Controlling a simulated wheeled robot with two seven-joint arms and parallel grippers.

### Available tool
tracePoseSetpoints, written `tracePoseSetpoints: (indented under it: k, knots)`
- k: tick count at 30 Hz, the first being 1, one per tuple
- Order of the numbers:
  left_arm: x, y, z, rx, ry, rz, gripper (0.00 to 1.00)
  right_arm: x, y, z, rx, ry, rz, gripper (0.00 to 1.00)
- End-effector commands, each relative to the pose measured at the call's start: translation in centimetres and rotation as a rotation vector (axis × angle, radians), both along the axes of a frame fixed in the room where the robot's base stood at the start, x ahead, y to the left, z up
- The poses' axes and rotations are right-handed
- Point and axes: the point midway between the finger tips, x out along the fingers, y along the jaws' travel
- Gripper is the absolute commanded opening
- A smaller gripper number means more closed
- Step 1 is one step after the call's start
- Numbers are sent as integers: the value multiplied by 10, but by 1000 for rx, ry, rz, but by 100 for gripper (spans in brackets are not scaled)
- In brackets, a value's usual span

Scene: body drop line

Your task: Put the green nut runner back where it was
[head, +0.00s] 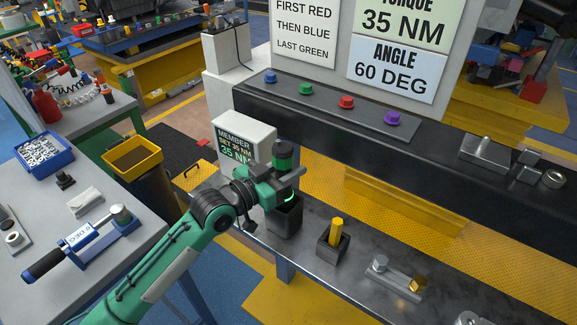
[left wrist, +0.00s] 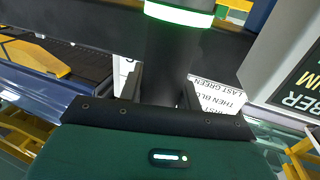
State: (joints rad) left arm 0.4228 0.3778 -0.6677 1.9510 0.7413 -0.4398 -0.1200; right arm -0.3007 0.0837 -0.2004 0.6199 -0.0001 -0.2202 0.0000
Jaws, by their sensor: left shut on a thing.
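My left gripper (head: 287,180) is shut on the green nut runner (head: 284,150) and holds it upright, its green and black top above the jaws. In the left wrist view the nut runner's dark body (left wrist: 168,60) stands between the fingers (left wrist: 160,92), with a glowing green ring at the upper edge. A black open-topped holder (head: 284,222) on the metal bench is directly below the gripper. The tool's lower end is at the holder's mouth; I cannot tell how far inside it is. My right gripper is not in view.
A smaller dark holder with a yellow piece (head: 335,232) stands to the right. Behind is a white display box (head: 245,138). A dark shelf (head: 430,140) carries blue, green, red and purple buttons. A torque wrench (head: 80,245) lies on the left table. Metal parts (head: 395,278) lie at front right.

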Motion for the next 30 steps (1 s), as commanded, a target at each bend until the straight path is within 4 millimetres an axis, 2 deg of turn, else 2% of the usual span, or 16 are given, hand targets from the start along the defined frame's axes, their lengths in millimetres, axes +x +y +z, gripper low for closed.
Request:
tracePoseSetpoints:
  k: [8, 9, 12, 23, 30]
  knots:
    - [0, 0, 0, -3, -5, 0, 0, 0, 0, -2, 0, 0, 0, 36]
    - [0, 0, -3, 0, 0, 0, 36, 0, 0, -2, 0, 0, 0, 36]
    - [0, 0, -2, -1, -1, 0, 56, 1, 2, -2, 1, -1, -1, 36]
    - [0, 0, 3, -1, -1, 0, 56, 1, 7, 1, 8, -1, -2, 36]
    - [-22, 27, -3, 3, -2, 0, 56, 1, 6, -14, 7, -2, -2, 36]
